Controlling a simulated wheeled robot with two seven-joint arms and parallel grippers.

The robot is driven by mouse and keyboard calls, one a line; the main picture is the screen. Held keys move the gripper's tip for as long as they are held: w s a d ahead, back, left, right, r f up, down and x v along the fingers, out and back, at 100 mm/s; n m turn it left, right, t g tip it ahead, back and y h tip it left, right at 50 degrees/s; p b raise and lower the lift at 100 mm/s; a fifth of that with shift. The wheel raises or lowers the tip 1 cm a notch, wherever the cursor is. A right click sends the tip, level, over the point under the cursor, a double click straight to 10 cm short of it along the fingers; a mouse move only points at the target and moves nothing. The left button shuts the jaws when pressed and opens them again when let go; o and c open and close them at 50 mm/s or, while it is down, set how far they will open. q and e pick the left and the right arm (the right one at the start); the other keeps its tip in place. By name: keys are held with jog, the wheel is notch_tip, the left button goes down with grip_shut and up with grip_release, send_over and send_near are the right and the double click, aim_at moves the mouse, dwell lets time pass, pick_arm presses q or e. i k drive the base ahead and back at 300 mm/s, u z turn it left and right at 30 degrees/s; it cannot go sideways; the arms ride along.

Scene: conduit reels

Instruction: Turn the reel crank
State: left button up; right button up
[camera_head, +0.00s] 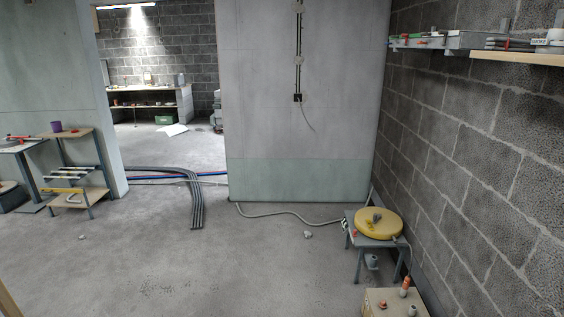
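A round yellow reel (378,225) lies flat on a small grey stand near the block wall, right of the middle in the head view. A small dark grey part, perhaps its crank, sits on top near the reel's centre; it is too small to make out clearly. A pale conduit (285,215) runs along the floor from the partition's foot toward the stand. Neither gripper is in view.
A wooden box (390,304) with small items stands in front of the reel. Shelves (470,42) jut from the right wall. Grey pipes (196,200) cross the floor by the partition (300,130). A small shelf unit (72,165) stands left. The middle floor is mostly clear.

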aim_at(376, 217)
jog(key=u, duration=0.1)
jog(key=i, duration=2)
jog(key=z, duration=0.4)
jog(key=i, duration=1.95)
jog(key=z, duration=1.3)
jog(key=i, duration=1.15)
jog(key=z, duration=0.45)
